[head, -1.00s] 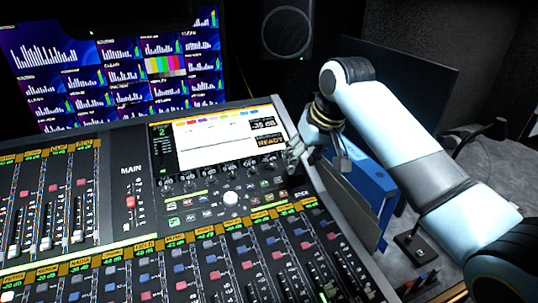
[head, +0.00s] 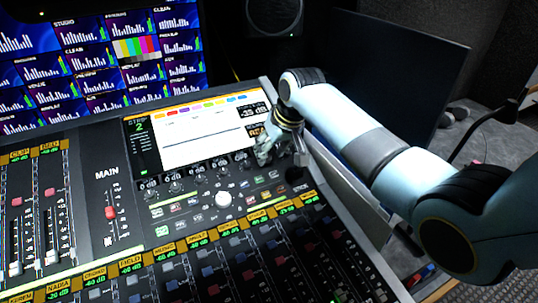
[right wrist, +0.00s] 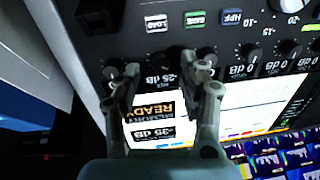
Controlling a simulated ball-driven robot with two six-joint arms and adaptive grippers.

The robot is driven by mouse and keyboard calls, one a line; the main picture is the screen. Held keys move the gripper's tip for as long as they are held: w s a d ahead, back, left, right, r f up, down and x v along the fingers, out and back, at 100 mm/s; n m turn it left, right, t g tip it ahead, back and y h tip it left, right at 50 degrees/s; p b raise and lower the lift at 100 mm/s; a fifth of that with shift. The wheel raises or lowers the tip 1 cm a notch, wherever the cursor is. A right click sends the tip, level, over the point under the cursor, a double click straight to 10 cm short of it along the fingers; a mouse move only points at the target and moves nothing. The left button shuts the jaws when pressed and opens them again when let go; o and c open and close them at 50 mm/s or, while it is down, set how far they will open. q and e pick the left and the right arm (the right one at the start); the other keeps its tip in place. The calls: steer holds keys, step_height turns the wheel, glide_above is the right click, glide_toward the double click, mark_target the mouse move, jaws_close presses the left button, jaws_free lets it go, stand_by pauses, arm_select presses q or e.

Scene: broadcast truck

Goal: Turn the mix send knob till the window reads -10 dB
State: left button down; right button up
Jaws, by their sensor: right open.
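The mixing console's screen (head: 195,133) has a dark readout window (head: 254,110) at its upper right. The window seems to read -35 dB; it also shows upside down in the right wrist view (right wrist: 156,133). A row of small black knobs runs along the screen's lower edge. My right gripper (right wrist: 165,68) is open, pointing at the panel by the row's end. One black knob (right wrist: 169,57) shows between its fingertips, with a small dB label (right wrist: 165,80) below it. I cannot tell whether the fingers touch the knob. In the head view the gripper (head: 279,152) partly hides this area. My left gripper is out of view.
A monitor wall (head: 100,70) stands behind. The console's right edge lies under my right arm.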

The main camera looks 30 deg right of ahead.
steer(key=shift+x, duration=1.05)
steer(key=c, duration=0.5)
jaws_close()
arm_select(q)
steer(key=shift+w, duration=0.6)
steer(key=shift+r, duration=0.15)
arm_select(e)
steer(key=shift+r, duration=0.1)
steer(key=shift+s+r+m+p, duration=0.1)
steer(key=shift+m+p, duration=0.8)
steer(key=shift+p, duration=0.05)
steer(key=m+p, duration=0.5)
steer(key=m, duration=0.2)
steer(key=shift+a+t, duration=0.1)
steer(key=shift+t, duration=0.3)
arm_select(q)
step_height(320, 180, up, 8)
steer(key=p, duration=0.1)
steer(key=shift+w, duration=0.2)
arm_select(e)
steer(key=shift+m+h, duration=0.3)
steer(key=shift+m, duration=1.2)
